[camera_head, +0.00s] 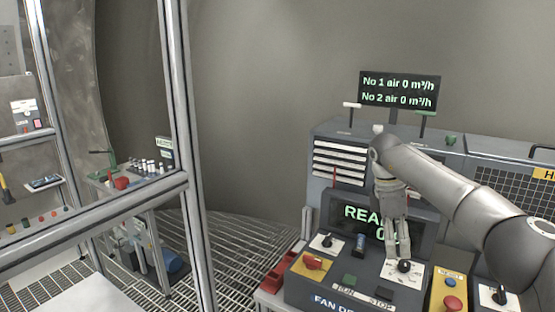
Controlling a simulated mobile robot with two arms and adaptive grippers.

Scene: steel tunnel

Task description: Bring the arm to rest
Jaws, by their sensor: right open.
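My right arm (450,185) comes in from the right and bends down over the fan desk (340,290). My right gripper (400,250) is open and points down. Its fingertips are at or just above a black knob (404,267) on a white plate at the right of the desk; I cannot tell whether they touch it. The arm and gripper hide part of the desk's green-lit display (358,216). My left gripper is not in view.
Other controls on the desk include a red knob (313,262) and a blue switch (359,243). A red button (452,303) stands at the right. A sign (399,90) shows two air readings of 0. A metal frame (180,130) stands at the left. Grated floor (240,250) is open between.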

